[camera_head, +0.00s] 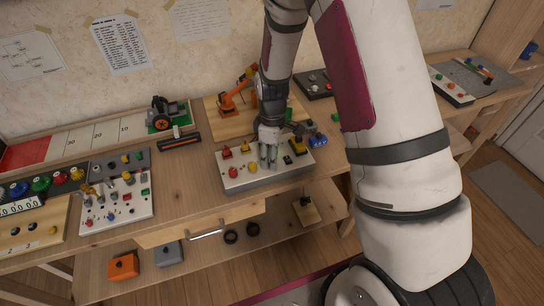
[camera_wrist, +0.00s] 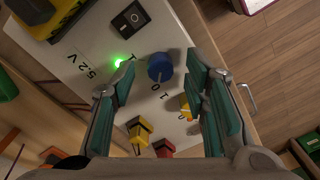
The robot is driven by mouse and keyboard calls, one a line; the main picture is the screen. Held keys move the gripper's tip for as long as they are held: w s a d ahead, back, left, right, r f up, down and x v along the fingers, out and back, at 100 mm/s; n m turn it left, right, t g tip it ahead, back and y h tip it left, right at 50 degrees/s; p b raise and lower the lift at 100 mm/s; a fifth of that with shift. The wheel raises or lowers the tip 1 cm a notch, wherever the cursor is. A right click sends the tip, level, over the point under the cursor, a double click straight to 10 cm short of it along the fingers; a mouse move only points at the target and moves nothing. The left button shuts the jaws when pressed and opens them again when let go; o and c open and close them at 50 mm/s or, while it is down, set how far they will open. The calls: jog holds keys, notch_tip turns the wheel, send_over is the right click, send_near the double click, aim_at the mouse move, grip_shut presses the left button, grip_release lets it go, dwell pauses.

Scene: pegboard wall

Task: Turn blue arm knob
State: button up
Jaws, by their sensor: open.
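The blue knob (camera_wrist: 160,66) stands on a light control panel (camera_wrist: 75,58), with the marks 0 and 1 printed near it. My gripper (camera_wrist: 160,78) is open, with its green-padded fingers on either side of the knob in the wrist view; I see no contact. In the head view, my gripper (camera_head: 268,154) is over the panel (camera_head: 265,178) and hides the blue knob. A small orange toy arm (camera_head: 238,98) stands on a wooden board behind the panel.
Near the blue knob are a lit green lamp (camera_wrist: 121,62), a black rocker switch (camera_wrist: 131,17), yellow knobs (camera_wrist: 138,133) and a red knob (camera_wrist: 164,148). Another panel (camera_head: 115,205) with switches lies to the left. A toy tractor (camera_head: 165,112) stands behind.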

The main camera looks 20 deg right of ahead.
jog(key=shift+f, duration=0.45)
grip_shut()
